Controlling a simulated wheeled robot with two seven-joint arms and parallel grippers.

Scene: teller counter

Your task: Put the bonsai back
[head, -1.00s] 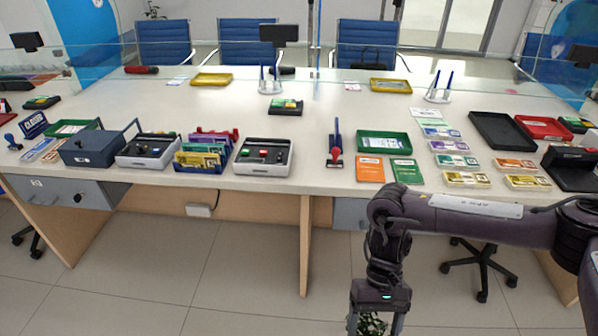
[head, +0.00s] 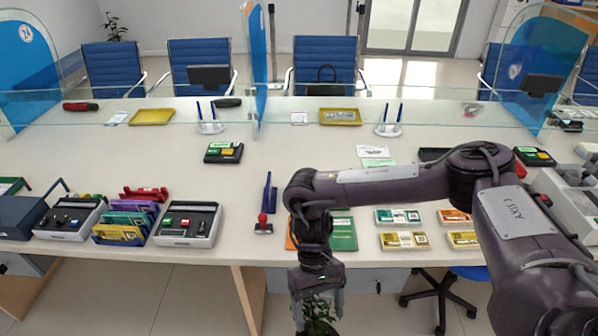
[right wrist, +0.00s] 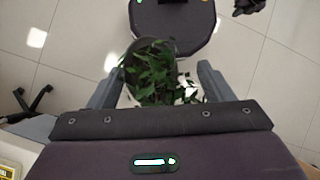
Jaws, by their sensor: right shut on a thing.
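The bonsai (head: 320,312) is a small plant with green leaves, hanging low in front of the counter's front edge in the head view. In the right wrist view its leaves (right wrist: 158,76) fill the space between my fingers, with part of a dark round pot showing behind them. My right gripper (head: 318,308) points down and is shut on the bonsai; its fingers (right wrist: 160,84) stand on either side of the plant. The bottom of the pot is outside the head view. My left gripper is not in view.
The counter (head: 350,178) has bare room in its middle behind my forearm. A red-handled stamp (head: 263,224), a card terminal (head: 223,152), a sorter (head: 128,222) and banknote bundles (head: 404,240) lie on it. Glass panels (head: 400,110) cross it. Another plant (head: 115,27) stands far back.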

